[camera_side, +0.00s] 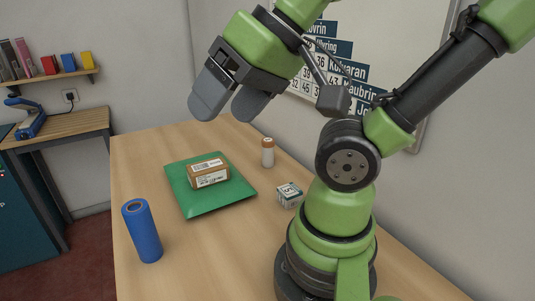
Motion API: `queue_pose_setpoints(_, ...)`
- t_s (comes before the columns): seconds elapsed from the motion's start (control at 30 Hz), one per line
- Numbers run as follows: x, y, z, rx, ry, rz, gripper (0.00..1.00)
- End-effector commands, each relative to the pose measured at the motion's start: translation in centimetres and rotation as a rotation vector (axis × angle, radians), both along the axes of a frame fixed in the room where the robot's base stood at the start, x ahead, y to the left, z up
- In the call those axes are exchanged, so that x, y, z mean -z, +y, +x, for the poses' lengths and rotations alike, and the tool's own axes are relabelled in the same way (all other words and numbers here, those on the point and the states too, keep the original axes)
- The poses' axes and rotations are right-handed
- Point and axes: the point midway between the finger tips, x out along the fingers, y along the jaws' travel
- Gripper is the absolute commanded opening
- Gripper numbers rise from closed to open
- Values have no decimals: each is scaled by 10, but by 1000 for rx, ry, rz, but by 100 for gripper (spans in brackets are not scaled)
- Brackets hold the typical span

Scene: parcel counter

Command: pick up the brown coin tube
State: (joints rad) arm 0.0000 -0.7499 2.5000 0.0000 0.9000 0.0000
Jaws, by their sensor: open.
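My gripper (226,110) is open and empty. It hangs above the far part of the counter, up and left of the tube in the picture, apart from it. The tube is in full view, with nothing in front of it.
A brown labelled box (208,173) lies on the green mat (195,211). A blue roll (142,232) stands at the front left. A small white and dark green box (289,195) sits near my base. Bare counter (215,265) lies in front; a wall is behind.

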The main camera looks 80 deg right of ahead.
Motion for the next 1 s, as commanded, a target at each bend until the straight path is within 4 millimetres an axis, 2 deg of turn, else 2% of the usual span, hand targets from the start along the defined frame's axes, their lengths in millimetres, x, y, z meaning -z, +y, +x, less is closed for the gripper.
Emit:
queue_pose_setpoints(0.27, -1, -4, 5, 31, 13, -3, 71)
queue_pose_setpoints(0.37, -2, -19, 21, 129, 53, -9, 71)
queue_pose_setpoints(0.43, -1, -37, 38, 239, 94, -18, 71)
queue_pose_setpoints(0.57, 6, -86, 73, 489, 177, -32, 71)
queue_pose_setpoints(0.73, 33, -164, 104, 807, 270, -47, 71)
queue_pose_setpoints(0.87, 66, -229, 111, 1035, 331, -55, 71)
queue_pose_setpoints(1.0, 111, -294, 102, 1257, 384, -58, 71)
